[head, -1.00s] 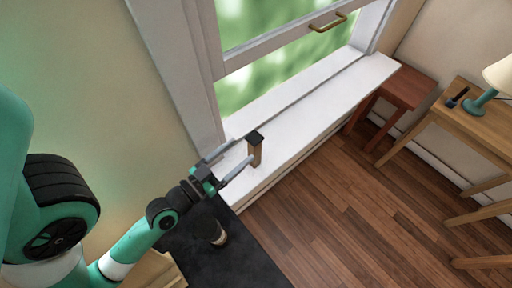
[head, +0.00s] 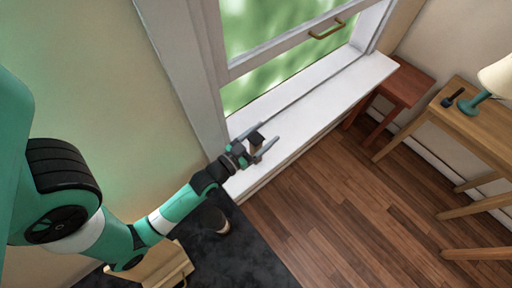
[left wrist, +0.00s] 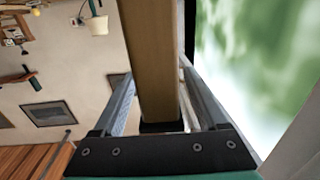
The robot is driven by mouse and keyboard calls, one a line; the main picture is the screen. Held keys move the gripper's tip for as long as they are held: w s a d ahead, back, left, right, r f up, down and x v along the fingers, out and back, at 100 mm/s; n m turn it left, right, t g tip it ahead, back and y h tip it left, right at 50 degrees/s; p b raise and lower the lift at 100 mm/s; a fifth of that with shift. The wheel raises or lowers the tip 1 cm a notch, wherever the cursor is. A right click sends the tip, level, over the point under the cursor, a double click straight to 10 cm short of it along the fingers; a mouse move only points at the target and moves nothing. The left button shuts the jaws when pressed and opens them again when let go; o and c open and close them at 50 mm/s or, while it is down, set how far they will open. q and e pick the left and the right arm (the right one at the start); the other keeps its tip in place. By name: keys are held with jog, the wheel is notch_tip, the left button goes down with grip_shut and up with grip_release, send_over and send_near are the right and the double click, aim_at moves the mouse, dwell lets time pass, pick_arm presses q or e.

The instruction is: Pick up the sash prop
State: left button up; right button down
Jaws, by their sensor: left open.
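The sash prop (head: 256,138) is a short wooden post with a black end, standing on the white window sill (head: 318,100) at its near left part. My left gripper (head: 269,132) reaches over the sill with its two grey fingers open, one on each side of the prop. In the left wrist view the prop (left wrist: 150,60) runs as a brown wooden bar between the spread fingers, its black end near the gripper's palm. A gap shows beside the bar, so the fingers do not appear closed on it. My right gripper is not in view.
The window's raised sash with a brass handle (head: 327,27) is above the sill. A reddish stool (head: 405,82) and a wooden desk with a lamp (head: 480,100) stand at the right. A dark mat (head: 250,255) lies below. The sill to the right is clear.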

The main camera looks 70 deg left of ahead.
pick_arm(q)
grip_shut()
dwell(1.3)
